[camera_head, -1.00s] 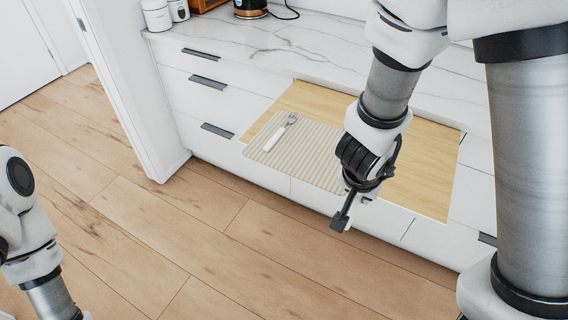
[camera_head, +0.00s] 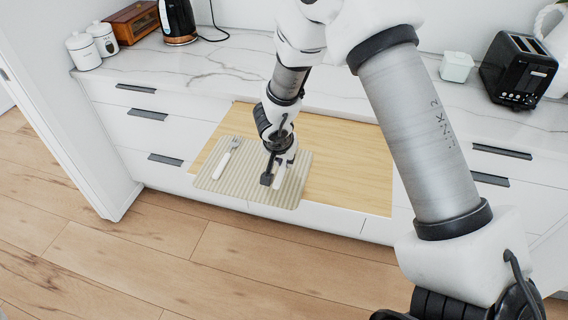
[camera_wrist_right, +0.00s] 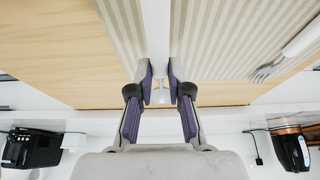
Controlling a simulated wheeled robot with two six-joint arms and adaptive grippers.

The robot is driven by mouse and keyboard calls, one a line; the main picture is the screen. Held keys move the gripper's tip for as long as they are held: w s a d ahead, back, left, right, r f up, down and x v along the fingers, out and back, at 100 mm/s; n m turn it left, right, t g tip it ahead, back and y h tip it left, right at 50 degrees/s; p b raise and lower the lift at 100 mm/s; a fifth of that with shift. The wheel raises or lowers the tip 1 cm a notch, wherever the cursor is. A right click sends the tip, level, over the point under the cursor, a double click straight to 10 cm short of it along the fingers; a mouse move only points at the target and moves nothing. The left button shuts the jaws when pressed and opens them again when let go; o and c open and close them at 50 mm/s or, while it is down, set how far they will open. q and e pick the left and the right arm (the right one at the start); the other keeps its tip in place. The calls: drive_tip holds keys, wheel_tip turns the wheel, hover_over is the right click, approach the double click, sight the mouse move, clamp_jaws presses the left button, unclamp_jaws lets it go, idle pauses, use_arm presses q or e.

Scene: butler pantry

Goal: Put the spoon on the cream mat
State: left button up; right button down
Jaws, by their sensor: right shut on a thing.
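The spoon (camera_wrist_right: 157,28) has a white handle and a small metal end. My right gripper (camera_wrist_right: 160,72) is shut on it, and it also shows in the head view (camera_head: 281,173). The cream striped mat (camera_head: 213,184) lies on the left part of the wooden board; in the wrist view the mat (camera_wrist_right: 235,25) shows on both sides of the spoon handle. My right gripper (camera_head: 274,178) is over the right part of the mat. I cannot tell whether the spoon touches the mat. My left gripper is not in view.
A white-handled fork (camera_head: 227,160) lies on the mat's left part. The wooden board (camera_head: 345,170) is clear to the right. On the marble counter (camera_head: 215,70) behind stand a kettle (camera_head: 178,20), white canisters (camera_head: 84,50) and a black toaster (camera_head: 517,70).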

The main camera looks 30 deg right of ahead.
sight(283, 166)
wheel_tip(283, 166, down, 3)
drive_tip(key=shift+s+b, duration=0.15)
drive_tip(key=shift+b, duration=0.3)
drive_tip(key=shift+f, duration=0.3)
drive_tip(key=shift+r, duration=0.1)
drive_tip(key=c, duration=1.1)
unclamp_jaws()
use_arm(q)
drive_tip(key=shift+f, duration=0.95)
use_arm(e)
drive_tip(key=p+v, duration=0.6)
drive_tip(key=v, duration=0.6)
drive_tip(key=shift+r, duration=0.15)
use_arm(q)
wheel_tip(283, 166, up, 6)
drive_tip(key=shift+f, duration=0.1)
